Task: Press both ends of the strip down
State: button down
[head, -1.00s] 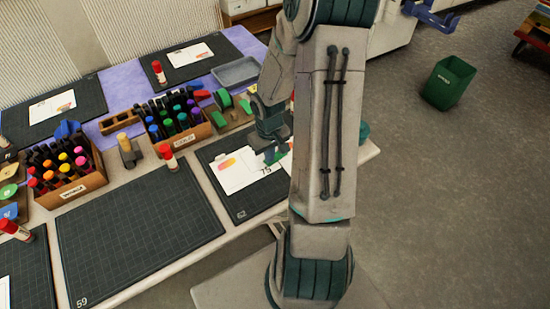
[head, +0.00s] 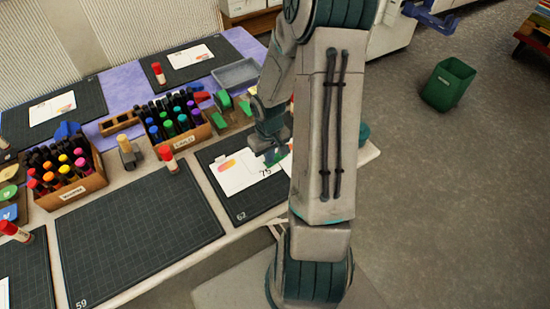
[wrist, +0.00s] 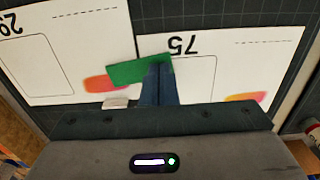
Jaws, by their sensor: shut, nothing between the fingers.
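A short green strip (wrist: 135,71) lies across the place where two white cards meet in the wrist view. One card (wrist: 70,20) is on the left, with an orange-red smudge; the other card (wrist: 225,50), printed 75, is on the right. My gripper (wrist: 158,68) is shut and empty, its blue fingertips over the strip's right part. Whether they touch it or hover just above, I cannot tell. The strip's left end is uncovered. In the head view, my gripper (head: 272,161) is low over the cards and largely hides the strip.
The cards lie on a dark gridded mat (head: 240,207) at the table's right. A marker box (head: 180,135), a red-capped glue stick (head: 168,158) and a grey tray (head: 235,74) stand nearby. Another mat (head: 135,235) to the left is bare.

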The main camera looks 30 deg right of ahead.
notch_tip(320, 180, up, 7)
jog(key=p, duration=0.5)
jog(key=shift+f, duration=0.15)
